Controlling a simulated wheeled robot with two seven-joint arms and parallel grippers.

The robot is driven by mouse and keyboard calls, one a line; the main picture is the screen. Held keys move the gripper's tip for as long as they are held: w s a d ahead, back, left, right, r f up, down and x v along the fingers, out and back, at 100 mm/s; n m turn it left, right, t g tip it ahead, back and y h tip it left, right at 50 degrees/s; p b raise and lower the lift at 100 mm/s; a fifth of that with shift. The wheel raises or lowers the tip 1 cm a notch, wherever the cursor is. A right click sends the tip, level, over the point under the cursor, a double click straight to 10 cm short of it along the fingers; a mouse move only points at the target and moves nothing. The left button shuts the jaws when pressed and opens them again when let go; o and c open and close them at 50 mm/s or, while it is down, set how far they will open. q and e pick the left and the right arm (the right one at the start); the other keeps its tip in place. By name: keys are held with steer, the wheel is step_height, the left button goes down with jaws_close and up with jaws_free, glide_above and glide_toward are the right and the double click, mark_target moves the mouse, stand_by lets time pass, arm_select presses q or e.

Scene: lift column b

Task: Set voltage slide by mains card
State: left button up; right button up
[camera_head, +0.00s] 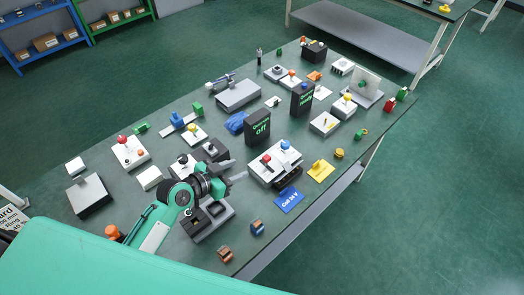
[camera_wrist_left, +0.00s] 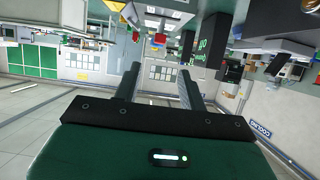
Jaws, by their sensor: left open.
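My left gripper (camera_head: 238,177) is open and empty above the front part of the bench, left of a white box with a red and a blue knob (camera_head: 260,174). Its spread fingers also show in the left wrist view (camera_wrist_left: 158,78), with nothing between them. Two upright black cards with green lettering stand mid-bench: one ends in "off" (camera_head: 257,128), and the other (camera_head: 302,99) is farther back; its words are too small to read surely. A blue knob on a grey strip (camera_head: 177,120) looks like a slide. I cannot tell which control is the voltage slide. My right gripper is out of view.
A blue "Coil 24 V" card (camera_head: 288,200) and a yellow piece (camera_head: 321,170) lie near the front edge. A dark-topped grey block (camera_head: 208,219) stands below my left arm. Several boxes with knobs crowd the green bench (camera_head: 130,185). Clear floor lies to the right.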

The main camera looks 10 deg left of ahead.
mark_target(265, 158)
arm_select(q)
steer(key=p+x, duration=0.2)
steer(key=x, duration=0.8)
steer(key=shift+w+d, duration=0.2)
steer(key=shift+w, duration=0.1)
steer(key=shift+x, duration=0.85)
steer(key=shift+f, duration=0.15)
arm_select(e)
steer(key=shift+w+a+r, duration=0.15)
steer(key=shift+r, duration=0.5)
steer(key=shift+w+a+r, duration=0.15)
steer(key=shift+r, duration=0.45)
arm_select(q)
jaws_close()
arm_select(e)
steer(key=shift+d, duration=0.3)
